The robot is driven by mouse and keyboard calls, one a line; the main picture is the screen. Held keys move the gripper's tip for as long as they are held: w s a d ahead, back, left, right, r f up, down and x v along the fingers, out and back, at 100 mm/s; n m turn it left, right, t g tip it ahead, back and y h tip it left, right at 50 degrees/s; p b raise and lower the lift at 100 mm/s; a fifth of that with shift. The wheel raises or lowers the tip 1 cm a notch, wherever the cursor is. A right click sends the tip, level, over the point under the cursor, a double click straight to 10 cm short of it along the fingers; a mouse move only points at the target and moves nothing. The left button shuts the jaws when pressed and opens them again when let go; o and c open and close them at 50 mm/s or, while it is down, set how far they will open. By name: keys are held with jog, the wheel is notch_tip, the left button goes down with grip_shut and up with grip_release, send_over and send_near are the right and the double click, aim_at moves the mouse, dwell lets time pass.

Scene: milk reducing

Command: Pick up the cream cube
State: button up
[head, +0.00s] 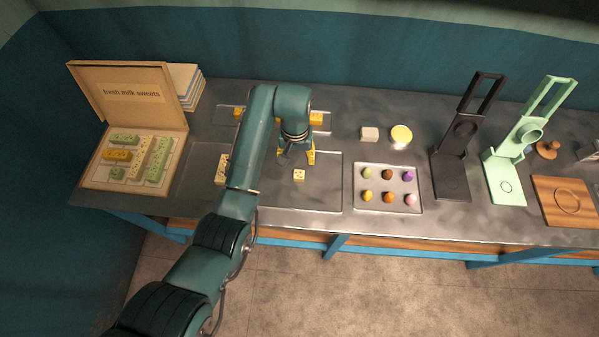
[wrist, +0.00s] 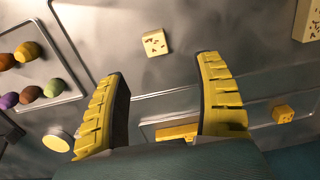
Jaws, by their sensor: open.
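A small cream cube (head: 299,174) with dark specks lies on the flat metal sheet in the middle of the counter. In the wrist view the cream cube (wrist: 155,42) lies beyond the fingertips, roughly between their lines. My gripper (head: 297,157) is above the counter, just behind the cube in the head view. Its yellow ridged fingers are spread apart in the wrist view (wrist: 163,72), with nothing between them. The gripper does not appear to touch the cube.
A tray of coloured sweets (head: 391,207) lies right of the metal sheet (head: 325,195). Yellow pieces (head: 316,117) lie behind my gripper. An open sweets box (head: 128,101) stands left.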

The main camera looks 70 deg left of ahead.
aim_at(299, 174)
notch_tip(299, 174, down, 7)
jog(key=shift+w+r+b, duration=0.1)
jog(key=shift+r+b, duration=0.05)
jog(key=shift+b, duration=0.25)
jog(key=f, duration=0.3)
jog(key=f+b, duration=0.1)
jog(key=f, duration=0.1)
jog(key=shift+w+f, duration=0.15)
jog(key=shift+w, duration=0.2)
jog(key=c, duration=1.2)
